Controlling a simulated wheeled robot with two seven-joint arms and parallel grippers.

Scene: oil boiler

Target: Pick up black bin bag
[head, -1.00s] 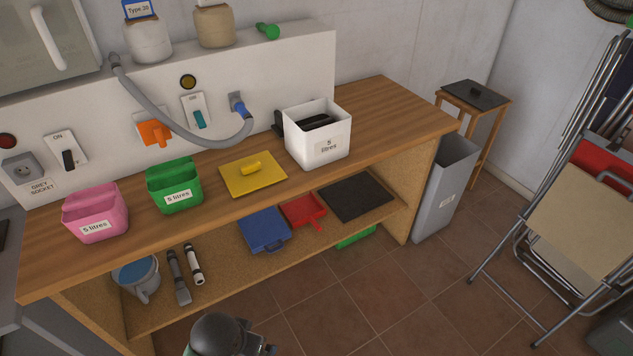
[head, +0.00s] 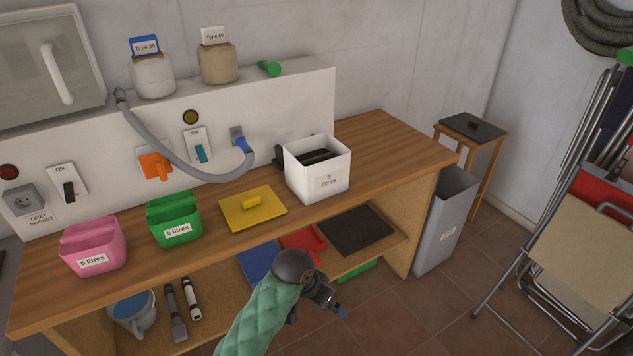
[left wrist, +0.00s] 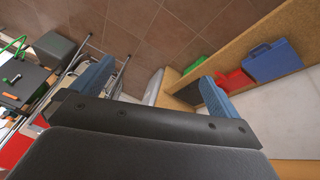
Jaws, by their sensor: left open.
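I cannot identify a black bin bag for certain. Black material (head: 318,157) shows inside the white "5 litres" box on the bench. A flat black square (head: 356,230) lies on the lower shelf. My right gripper is not in view.
The wooden bench (head: 385,140) carries a pink tub (head: 93,247), a green tub (head: 175,219) and a yellow lid (head: 253,208). A tall grey bin (head: 446,222) stands at its right end. Folded chairs (head: 590,240) stand at the right. Floor between is clear.

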